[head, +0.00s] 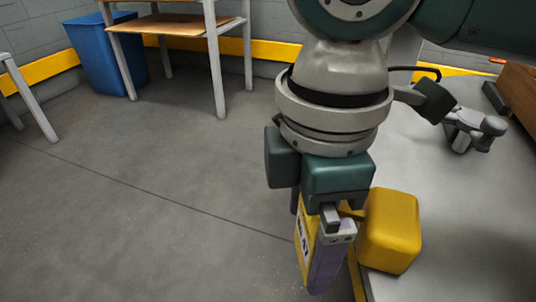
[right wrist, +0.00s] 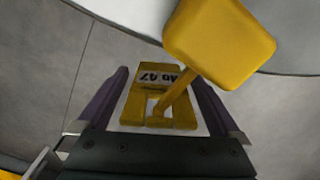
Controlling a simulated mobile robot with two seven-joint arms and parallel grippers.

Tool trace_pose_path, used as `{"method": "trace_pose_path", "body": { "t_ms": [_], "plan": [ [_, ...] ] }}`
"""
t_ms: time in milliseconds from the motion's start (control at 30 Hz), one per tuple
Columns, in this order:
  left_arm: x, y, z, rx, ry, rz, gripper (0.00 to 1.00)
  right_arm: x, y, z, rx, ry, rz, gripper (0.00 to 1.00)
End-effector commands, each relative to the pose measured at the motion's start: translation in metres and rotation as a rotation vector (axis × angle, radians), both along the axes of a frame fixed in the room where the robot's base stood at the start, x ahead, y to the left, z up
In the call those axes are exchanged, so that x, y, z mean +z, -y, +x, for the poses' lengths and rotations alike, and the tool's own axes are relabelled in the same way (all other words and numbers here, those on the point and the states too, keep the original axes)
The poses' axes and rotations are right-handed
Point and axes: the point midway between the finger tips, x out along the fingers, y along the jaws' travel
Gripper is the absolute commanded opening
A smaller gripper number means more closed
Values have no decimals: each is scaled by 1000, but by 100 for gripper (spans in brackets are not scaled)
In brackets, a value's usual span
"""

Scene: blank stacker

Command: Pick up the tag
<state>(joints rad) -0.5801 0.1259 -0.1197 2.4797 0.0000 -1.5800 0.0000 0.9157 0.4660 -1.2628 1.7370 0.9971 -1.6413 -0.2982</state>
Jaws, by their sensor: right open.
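The tag (head: 305,240) is a yellow plate with dark printed characters, partly hidden behind my right gripper in the head view. In the right wrist view, the tag (right wrist: 160,76) lies between the two purple fingers, with floor showing beyond it. My right gripper (head: 316,245) points down beside the table edge and is open around the tag. In the right wrist view the right gripper (right wrist: 160,105) has a finger on each side of it. Whether either finger touches the tag is unclear. My left gripper is not in view.
A yellow rounded block (head: 392,232) is close beside the right gripper at the grey table's (head: 450,220) edge; a yellow bar runs from it toward the tag. A grey fitting (head: 470,130) stands on the table. A blue bin (head: 105,55) stands far left.

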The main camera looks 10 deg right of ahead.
Motion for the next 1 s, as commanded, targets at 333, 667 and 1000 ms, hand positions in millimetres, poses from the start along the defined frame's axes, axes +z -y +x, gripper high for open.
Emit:
{"method": "trace_pose_path", "body": {
  "t_ms": [333,667,1000],
  "plan": [
    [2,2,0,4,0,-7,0,2,0,0,0,0,0,74],
    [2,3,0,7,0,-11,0,1,0,0,0,0,0,37],
    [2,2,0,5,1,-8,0,2,0,0,0,0,1,12]
  ]
}}
